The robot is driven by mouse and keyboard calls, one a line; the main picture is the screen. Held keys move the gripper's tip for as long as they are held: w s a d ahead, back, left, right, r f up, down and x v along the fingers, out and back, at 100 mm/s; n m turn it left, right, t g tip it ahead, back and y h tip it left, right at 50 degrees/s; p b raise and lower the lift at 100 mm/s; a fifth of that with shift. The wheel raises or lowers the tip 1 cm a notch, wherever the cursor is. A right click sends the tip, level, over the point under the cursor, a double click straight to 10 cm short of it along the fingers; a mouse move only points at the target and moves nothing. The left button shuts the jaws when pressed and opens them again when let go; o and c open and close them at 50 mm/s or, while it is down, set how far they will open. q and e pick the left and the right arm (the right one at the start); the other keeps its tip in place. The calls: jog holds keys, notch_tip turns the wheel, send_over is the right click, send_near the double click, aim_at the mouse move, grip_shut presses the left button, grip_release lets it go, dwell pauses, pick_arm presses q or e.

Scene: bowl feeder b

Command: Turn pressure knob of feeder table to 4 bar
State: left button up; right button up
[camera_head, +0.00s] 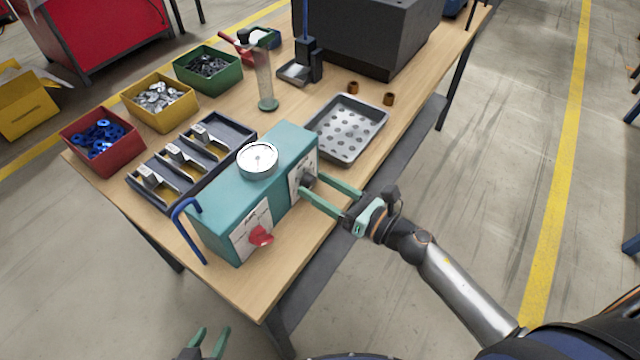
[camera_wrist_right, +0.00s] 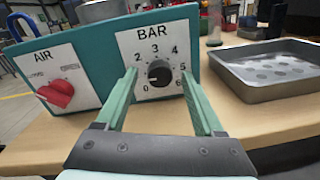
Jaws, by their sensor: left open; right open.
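The teal control box (camera_head: 222,197) stands at the near edge of the table, with a round white gauge (camera_head: 258,158) on top. Its black pressure knob (camera_wrist_right: 159,75) sits on a white BAR plate (camera_wrist_right: 152,43) numbered 0 to 6. The knob's white mark appears to point to the lower left, near 0. My right gripper (camera_head: 323,187) is open, with its fingers on either side of the knob; contact cannot be told. In the right wrist view the gripper (camera_wrist_right: 160,105) frames the knob from below. My left gripper (camera_head: 208,342) is open and empty at the bottom edge, away from the table.
A red AIR switch (camera_wrist_right: 59,92) is left of the knob. A blue hook-shaped handle (camera_head: 187,228) is at the box's left end. A grey tray (camera_head: 375,118) lies right of the box. Part bins and a divided holder (camera_head: 246,126) stand behind.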

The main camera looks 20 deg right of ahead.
jog(key=shift+w+a, duration=0.1)
jog(key=shift+w, duration=0.05)
jog(key=shift+c, duration=0.2)
grip_shut()
dwell(0.3)
